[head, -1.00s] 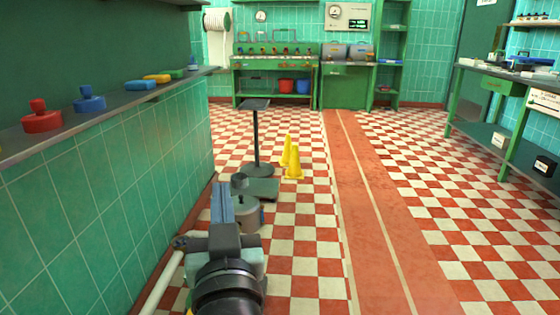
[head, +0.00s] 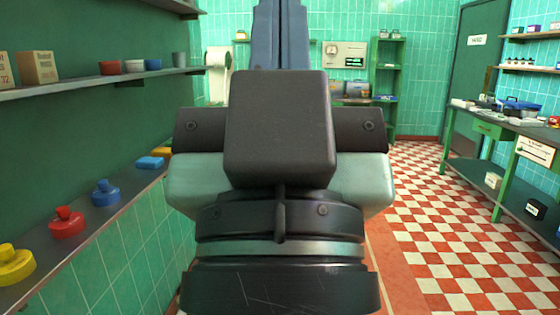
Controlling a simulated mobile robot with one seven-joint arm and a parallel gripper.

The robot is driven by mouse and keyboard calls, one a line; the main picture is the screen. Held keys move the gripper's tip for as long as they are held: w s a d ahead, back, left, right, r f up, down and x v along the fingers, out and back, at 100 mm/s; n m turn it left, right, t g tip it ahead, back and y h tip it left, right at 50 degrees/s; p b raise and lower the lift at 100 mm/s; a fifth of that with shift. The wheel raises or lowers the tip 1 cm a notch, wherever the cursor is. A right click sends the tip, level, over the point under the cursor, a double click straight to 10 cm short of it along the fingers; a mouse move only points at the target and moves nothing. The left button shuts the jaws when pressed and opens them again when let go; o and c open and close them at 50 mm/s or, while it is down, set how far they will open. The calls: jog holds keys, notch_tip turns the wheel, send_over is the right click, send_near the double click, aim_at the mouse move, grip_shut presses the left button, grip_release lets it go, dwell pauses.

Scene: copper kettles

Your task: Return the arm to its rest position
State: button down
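My gripper (head: 281,30) stands large in the middle of the head view, seen from behind, with its fingers pointing up and away. The two blue-grey fingers run up past the top edge and look close together. Their tips are out of frame, so I cannot tell if they are open or shut. I see nothing held, but the space beyond the gripper body is hidden. My wrist and gripper cover most of the room's centre, including much of the back bench and floor.
On the left, a ledge (head: 98,221) carries yellow, red and blue lidded pieces; a shelf (head: 95,84) above holds boxes and bowls. On the right stands a green workbench (head: 489,130) with tools. Checkered floor (head: 440,220) is clear between my arm and that bench.

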notch_tip(320, 180, up, 20)
jog(key=p, duration=1.7)
jog(key=shift+a+f, duration=0.15)
